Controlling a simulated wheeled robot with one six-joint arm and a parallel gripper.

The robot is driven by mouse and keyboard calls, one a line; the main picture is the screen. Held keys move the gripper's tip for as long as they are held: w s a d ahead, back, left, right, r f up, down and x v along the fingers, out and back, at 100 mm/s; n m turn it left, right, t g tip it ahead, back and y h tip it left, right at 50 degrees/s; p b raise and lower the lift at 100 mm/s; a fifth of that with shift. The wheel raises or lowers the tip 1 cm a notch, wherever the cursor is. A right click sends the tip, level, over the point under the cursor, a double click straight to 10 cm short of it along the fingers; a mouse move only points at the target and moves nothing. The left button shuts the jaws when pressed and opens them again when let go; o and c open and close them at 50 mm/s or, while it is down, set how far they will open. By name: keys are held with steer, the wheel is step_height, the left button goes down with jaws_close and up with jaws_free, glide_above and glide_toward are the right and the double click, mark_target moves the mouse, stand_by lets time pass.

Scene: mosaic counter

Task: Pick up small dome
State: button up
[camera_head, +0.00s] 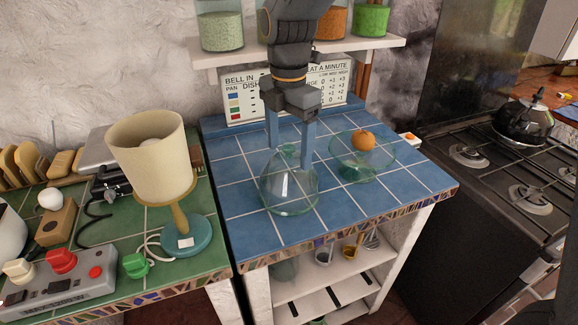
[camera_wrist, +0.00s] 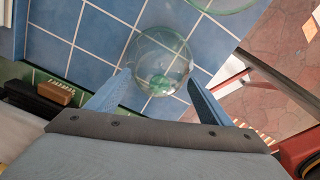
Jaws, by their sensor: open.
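The small dome (camera_head: 289,190) is clear, greenish glass with a knob on top. It stands upright on the blue tiled counter (camera_head: 235,205). In the wrist view the dome (camera_wrist: 160,50) lies just beyond my fingertips, roughly centred between them. My gripper (camera_head: 290,155) points down at the dome's top, with its two blue fingers spread to either side of the knob. The fingers also show apart in the wrist view (camera_wrist: 158,80), with nothing gripped. I cannot tell whether either finger touches the glass.
A lamp (camera_head: 155,160) stands on the green counter at left. The blue tiles in front are clear.

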steer(key=shift+s, duration=0.1)
steer(key=c, duration=1.8)
steer(key=shift+f, duration=0.1)
steer(key=shift+d, duration=0.1)
steer(key=shift+c, duration=0.2)
